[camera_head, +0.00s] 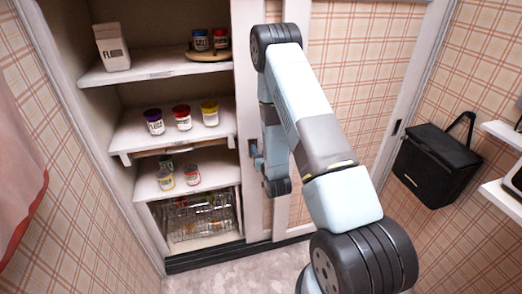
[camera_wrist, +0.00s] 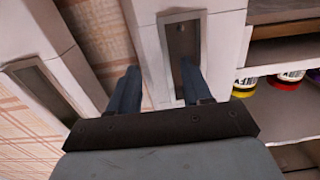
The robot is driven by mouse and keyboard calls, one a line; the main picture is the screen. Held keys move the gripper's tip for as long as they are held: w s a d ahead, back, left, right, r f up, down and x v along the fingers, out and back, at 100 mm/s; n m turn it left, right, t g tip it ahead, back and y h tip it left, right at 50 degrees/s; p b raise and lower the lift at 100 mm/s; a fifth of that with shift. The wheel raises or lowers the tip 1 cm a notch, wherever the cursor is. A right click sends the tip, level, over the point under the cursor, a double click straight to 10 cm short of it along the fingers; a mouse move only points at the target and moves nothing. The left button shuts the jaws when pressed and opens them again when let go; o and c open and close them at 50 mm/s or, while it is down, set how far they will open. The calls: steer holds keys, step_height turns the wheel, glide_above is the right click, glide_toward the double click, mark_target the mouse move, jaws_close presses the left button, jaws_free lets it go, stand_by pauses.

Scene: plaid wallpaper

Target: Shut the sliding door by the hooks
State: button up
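The sliding door (camera_head: 248,75) has a white frame and plaid panels. Its white edge stands beside the open shelves in the head view. A recessed metal pull (camera_wrist: 181,45) is set in a white upright in the wrist view. My gripper (camera_head: 257,160) is at this upright; it also shows in the wrist view (camera_wrist: 160,70). Its two fingers are apart with nothing clamped between them. The right finger overlaps the recessed pull, and the left one is over the plaid panel beside it. I cannot tell whether the fingertip touches the pull. No hooks show clearly.
The open shelves (camera_head: 130,135) at left hold jars, a white carton (camera_head: 112,46) and a wire basket (camera_head: 200,217). A second recessed pull (camera_wrist: 42,88) is at left in the wrist view. A black bag (camera_head: 437,165) hangs on the right wall near white shelves (camera_head: 505,200).

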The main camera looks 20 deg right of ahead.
jaws_close()
steer(key=shift+a, duration=0.1)
stand_by(0.5)
